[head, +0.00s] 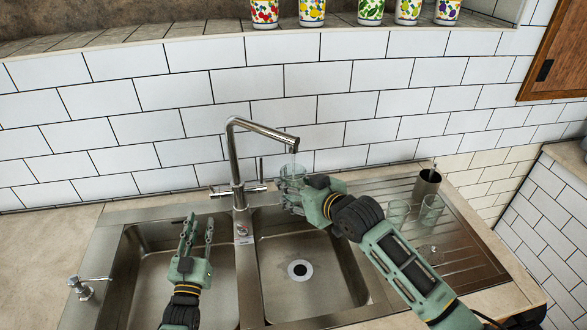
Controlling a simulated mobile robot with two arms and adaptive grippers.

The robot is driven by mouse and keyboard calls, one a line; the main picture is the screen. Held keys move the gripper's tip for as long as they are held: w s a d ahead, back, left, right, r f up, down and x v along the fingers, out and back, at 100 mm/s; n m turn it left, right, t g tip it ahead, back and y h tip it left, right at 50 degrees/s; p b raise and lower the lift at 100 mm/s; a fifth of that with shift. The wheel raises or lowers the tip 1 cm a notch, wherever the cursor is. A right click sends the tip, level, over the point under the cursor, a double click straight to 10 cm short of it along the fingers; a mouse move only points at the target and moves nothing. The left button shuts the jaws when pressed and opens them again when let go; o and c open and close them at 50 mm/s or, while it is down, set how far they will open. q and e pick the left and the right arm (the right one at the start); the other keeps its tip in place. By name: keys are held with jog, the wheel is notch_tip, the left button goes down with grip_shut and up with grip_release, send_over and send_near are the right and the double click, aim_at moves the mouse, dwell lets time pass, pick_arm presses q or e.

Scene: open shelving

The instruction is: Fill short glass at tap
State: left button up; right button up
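The chrome tap (236,160) rises behind the two basins, and its spout reaches right over the right basin. A short clear glass (293,170) is upright with its mouth just under the spout end. My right gripper (291,193) is closed around the glass from the right, and its fingers partly cover the glass. I cannot make out water in the glass or a stream from the spout. My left gripper (199,228) is open and empty over the left basin, fingers pointing toward the wall.
The right basin (310,268) is empty with its drain showing. On the drainboard (462,245) stand two clear glasses (431,209) and a dark metal holder (427,186). A small chrome dispenser (84,289) is at the left. Colourful cups (312,12) line the ledge above.

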dwell(0.5)
jog(key=s+d, duration=0.4)
jog(key=s, duration=0.2)
